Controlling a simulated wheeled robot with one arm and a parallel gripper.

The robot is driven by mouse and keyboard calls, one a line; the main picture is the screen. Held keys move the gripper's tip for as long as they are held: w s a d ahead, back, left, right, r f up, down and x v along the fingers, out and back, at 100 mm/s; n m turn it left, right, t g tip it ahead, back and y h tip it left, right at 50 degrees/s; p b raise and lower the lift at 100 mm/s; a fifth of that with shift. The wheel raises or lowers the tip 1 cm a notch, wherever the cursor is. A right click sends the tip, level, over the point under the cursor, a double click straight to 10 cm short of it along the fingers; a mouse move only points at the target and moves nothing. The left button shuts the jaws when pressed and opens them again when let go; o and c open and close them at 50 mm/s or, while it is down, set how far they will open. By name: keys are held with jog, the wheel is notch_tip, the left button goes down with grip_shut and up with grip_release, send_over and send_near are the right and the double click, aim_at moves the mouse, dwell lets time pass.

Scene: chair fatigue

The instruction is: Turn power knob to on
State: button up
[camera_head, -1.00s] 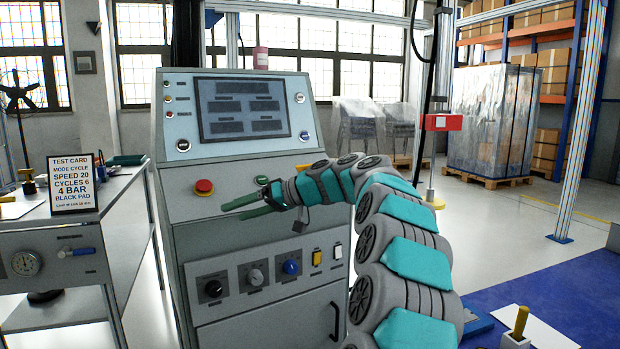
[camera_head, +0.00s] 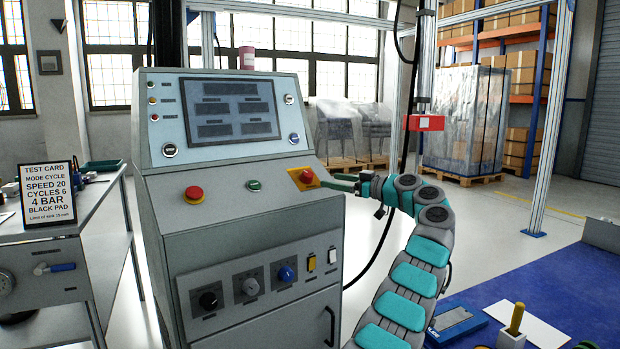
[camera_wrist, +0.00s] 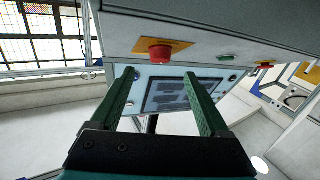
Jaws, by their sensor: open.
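A red knob on a yellow plate (camera_head: 306,178) sits at the right end of the console's sloping ledge. I take it for the power knob, but no label is readable. My gripper (camera_head: 336,183) is just right of it in the head view, its green fingers pointing left and partly hidden behind the ledge edge. In the wrist view the red knob (camera_wrist: 159,52) lies ahead, between the lines of the two open fingers (camera_wrist: 159,75). The fingers are empty; I cannot tell whether they touch the knob.
The console (camera_head: 240,220) also carries a red mushroom button (camera_head: 193,193), a green button (camera_head: 254,186), a black knob (camera_head: 208,300), a grey knob (camera_head: 250,286) and a blue knob (camera_head: 286,273). A bench with a test card (camera_head: 48,194) stands left.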

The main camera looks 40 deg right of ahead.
aim_at(312, 176)
jog(key=p+x, duration=0.1)
jog(key=x, duration=0.5)
jog(key=shift+w+a+r+p, duration=0.1)
jog(key=shift+w+p, duration=0.05)
jog(key=shift+p, duration=0.2)
jog(key=shift+w+a, duration=0.2)
jog(key=shift+w, duration=0.45)
jog(key=shift+c, duration=0.2)
grip_shut()
